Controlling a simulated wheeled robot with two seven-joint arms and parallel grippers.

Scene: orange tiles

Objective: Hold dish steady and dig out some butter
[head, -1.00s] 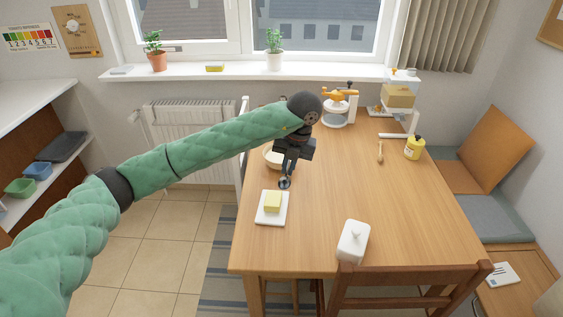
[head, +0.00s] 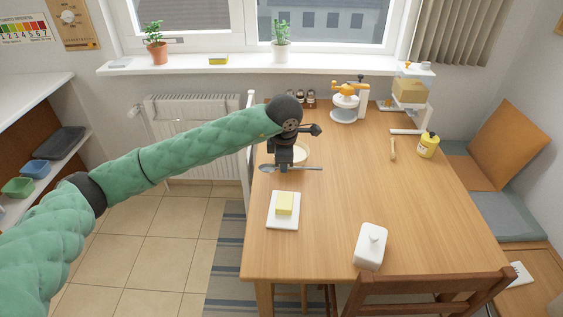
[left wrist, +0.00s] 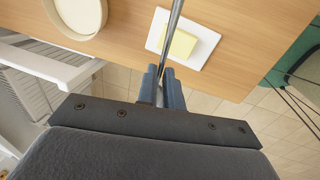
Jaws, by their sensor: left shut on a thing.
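A yellow block of butter (head: 285,203) sits on a flat white dish (head: 283,222) near the table's left edge. Both also show in the left wrist view, the butter (left wrist: 180,44) partly behind a metal handle. My left gripper (head: 284,166) is shut on a metal spoon (head: 308,168), held roughly level behind the dish, apart from the butter. In the left wrist view the spoon's shaft (left wrist: 174,25) runs between my left fingers (left wrist: 161,90). A white lid with a knob (head: 370,247) stands at the table's front. My right gripper is not in view.
A cream bowl (head: 301,153) is partly hidden behind my left gripper. An orange-topped device (head: 347,101), a yellow bottle (head: 428,145) and a small wooden tool (head: 393,149) stand farther back. A chair (head: 430,291) is at the front. The table's middle is clear.

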